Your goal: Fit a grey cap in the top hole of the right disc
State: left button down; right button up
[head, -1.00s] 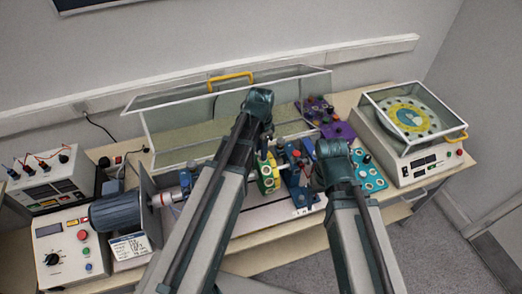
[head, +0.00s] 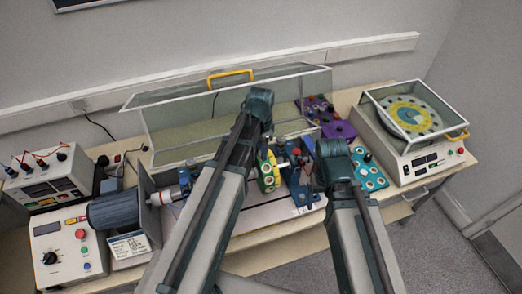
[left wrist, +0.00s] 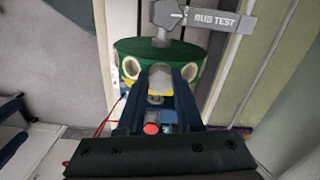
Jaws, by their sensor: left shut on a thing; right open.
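A disc with a green face (left wrist: 120,48) and a yellow part below it fills the middle of the left wrist view, with a round hole on each side. In the head view, the yellow and green discs (head: 266,178) sit on the rig right beside my left arm. My left gripper (left wrist: 160,82) is shut on a grey cap (left wrist: 160,76) in front of the green face, between the two visible holes. The cap hides what lies behind it, and I cannot tell whether it is seated. My right gripper (head: 320,180) is low by the rig, its fingers mostly hidden.
A teal tray (head: 372,182) with round sockets lies right of the rig, and a purple plate (head: 338,131) is behind it. A clear raised cover (head: 230,78) with a yellow handle stands behind the rig. A grey motor (head: 115,211) is at left.

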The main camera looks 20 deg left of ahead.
pick_arm(q)
jog(key=shift+f+b, duration=0.3)
jog(key=shift+f, duration=0.05)
jog(key=c, duration=0.5)
grip_release()
notch_tip(320, 180, up, 14)
jog(key=p, duration=1.4)
jog(key=shift+f, duration=0.1)
jog(key=s+d+f+n+b, duration=0.1)
jog(key=s+d+f+b, duration=0.2)
jog(key=f+b, duration=0.4)
jog(key=s+d+f+n+b, duration=0.2)
jog(key=s+d+f+b, duration=0.2)
jog(key=s+f+b, duration=0.2)
jog(key=s+d+f+n+y+b, duration=0.1)
jog(key=s+d+f+b, duration=0.3)
jog(key=f+b, duration=0.5)
jog(key=shift+s+f+n+b, duration=0.2)
jog(key=shift+s+n+b, duration=0.2)
jog(key=shift+n, duration=0.2)
